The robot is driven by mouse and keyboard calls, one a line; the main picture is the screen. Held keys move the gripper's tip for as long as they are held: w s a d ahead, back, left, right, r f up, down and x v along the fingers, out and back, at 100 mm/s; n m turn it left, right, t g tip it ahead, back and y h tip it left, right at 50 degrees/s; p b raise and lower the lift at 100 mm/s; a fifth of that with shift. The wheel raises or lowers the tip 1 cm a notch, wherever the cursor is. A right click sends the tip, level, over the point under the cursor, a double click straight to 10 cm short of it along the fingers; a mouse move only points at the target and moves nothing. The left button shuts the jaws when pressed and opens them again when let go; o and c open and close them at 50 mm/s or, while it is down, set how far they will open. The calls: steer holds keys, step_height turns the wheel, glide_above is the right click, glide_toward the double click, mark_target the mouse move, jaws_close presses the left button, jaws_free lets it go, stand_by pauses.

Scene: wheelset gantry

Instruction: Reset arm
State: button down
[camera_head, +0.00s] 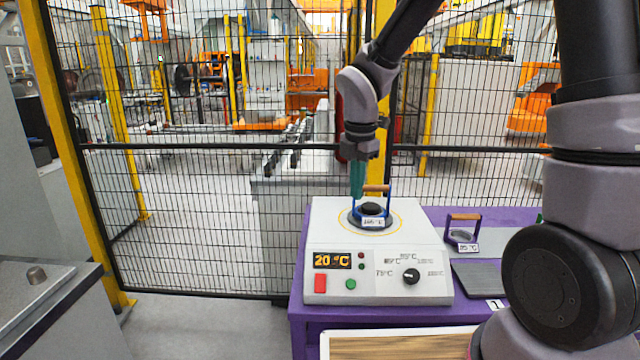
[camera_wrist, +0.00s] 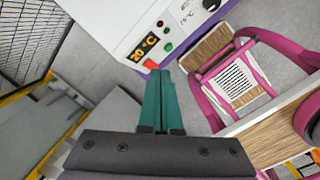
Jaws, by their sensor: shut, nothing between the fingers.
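My gripper (camera_head: 357,194) has slim teal fingers pointing down, shut with nothing between them. In the head view they overlap the left side of a blue-framed holder with a wooden handle (camera_head: 376,188), which sits on the round plate of the white heater (camera_head: 325,235). I cannot tell from this view how far the fingers are from the holder. In the wrist view the closed fingertips (camera_wrist: 160,73) show against the heater's front edge (camera_wrist: 120,32), near its red and green buttons. The heater's display reads 20 °C.
A purple-framed holder with a wooden handle (camera_head: 462,229) stands to the right on the purple table (camera_head: 432,214), near a dark grey plate (camera_head: 480,281). The wrist view shows a magenta frame (camera_wrist: 215,112) by a wood-topped surface. A mesh fence (camera_head: 200,180) stands behind.

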steer(key=s+d+r+m+t, duration=0.2)
steer(key=s+d+r+m, duration=0.2)
steer(key=m, duration=0.6)
steer(key=s+d+r+m+t+y, duration=0.1)
steer(key=s+d+r+m+t, duration=0.1)
steer(key=s+d+r+m, duration=0.3)
steer(key=s+d+r+m+t+y, duration=0.1)
steer(key=s+d+r+m, duration=0.3)
steer(key=d+r+m, duration=0.3)
step_height(320, 180, up, 3)
steer(key=m, duration=0.7)
steer(key=shift+s+d+r+m+t, duration=0.15)
steer(key=shift+d+r+m+t, duration=0.1)
steer(key=shift+m+t, duration=0.15)
